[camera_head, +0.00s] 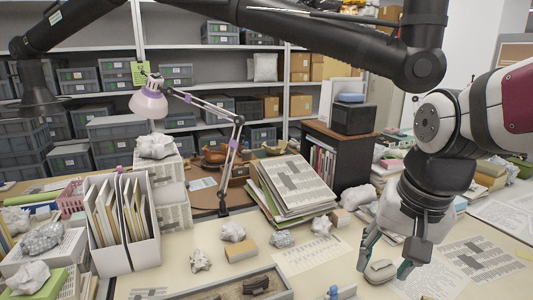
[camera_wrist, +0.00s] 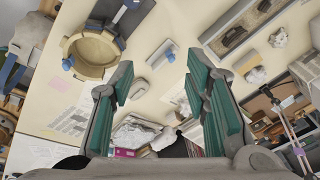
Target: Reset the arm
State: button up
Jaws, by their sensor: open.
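My gripper (camera_head: 384,266) hangs over the right part of the desk in the head view, fingers pointing down. In the wrist view its two green-padded fingers (camera_wrist: 160,62) are spread apart with nothing held between them. A shallow tray (camera_head: 205,293) holds dark sherds (camera_head: 256,284).
A stack of papers and books (camera_head: 292,188) and a dark cabinet (camera_head: 335,155) stand behind my gripper. A desk lamp (camera_head: 149,103), a white file holder (camera_head: 128,262) and crumpled paper (camera_head: 233,232) lie to the left. Printed sheets (camera_head: 478,259) cover the desk at right.

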jog(key=s+r+n+t+p, duration=0.1)
jog(key=s+n, duration=0.4)
jog(key=s, duration=0.8)
notch_tip(320, 180, up, 2)
jog(key=shift+d+t+p, duration=0.2)
jog(key=shift+t+p, duration=0.1)
jog(key=shift+p, duration=0.15)
